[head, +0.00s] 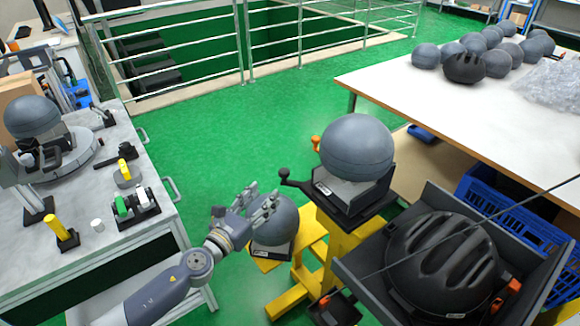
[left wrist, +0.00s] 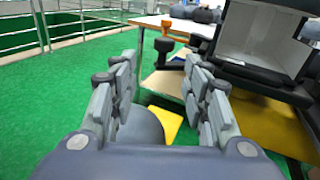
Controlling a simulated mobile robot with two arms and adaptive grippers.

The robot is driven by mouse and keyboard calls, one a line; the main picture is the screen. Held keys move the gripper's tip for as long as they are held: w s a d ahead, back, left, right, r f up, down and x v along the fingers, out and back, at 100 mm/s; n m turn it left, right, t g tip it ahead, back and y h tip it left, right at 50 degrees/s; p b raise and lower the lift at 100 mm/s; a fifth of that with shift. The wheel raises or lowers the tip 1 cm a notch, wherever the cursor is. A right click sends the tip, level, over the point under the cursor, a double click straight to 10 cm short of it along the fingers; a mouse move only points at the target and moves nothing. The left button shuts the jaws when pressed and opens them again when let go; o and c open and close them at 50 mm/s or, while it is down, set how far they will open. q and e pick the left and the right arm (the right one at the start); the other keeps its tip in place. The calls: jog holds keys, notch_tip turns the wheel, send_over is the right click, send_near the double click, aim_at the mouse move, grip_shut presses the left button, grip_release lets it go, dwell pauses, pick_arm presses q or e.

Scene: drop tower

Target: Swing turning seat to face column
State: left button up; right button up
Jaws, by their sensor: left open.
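A dark seat (head: 350,200) on a yellow stand (head: 342,240) bears a large grey headform (head: 357,147); I take it for the turning seat. A black lever with a round knob (head: 285,172) sticks out from its left side. In the left wrist view the knob (left wrist: 163,45) shows beyond and between the fingertips, and the seat (left wrist: 255,75) is at the right. My left gripper (head: 266,203) is open and empty, below and left of the knob, apart from it. Which upright is the column I cannot tell. My right gripper is not in view.
A second grey headform (head: 275,222) sits low beside the stand, near my left gripper. A black helmet (head: 440,262) lies in a dark tray at the lower right. A bench (head: 90,215) with tools stands left, a white table (head: 450,110) right. Green floor lies open between.

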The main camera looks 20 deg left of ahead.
aim_at(281, 174)
pick_arm(q)
jog(key=shift+m, duration=0.4)
jog(key=x, duration=0.3)
jog(key=r+x, duration=0.1)
jog(key=x, duration=0.2)
jog(key=r+x, duration=0.1)
jog(key=x, duration=0.3)
jog(key=shift+s+d, duration=0.1)
jog(key=shift+d, duration=0.2)
jog(key=shift+w+d, duration=0.1)
jog(key=shift+w, duration=0.3)
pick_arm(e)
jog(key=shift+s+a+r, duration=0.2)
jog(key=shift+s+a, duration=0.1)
pick_arm(q)
grip_shut()
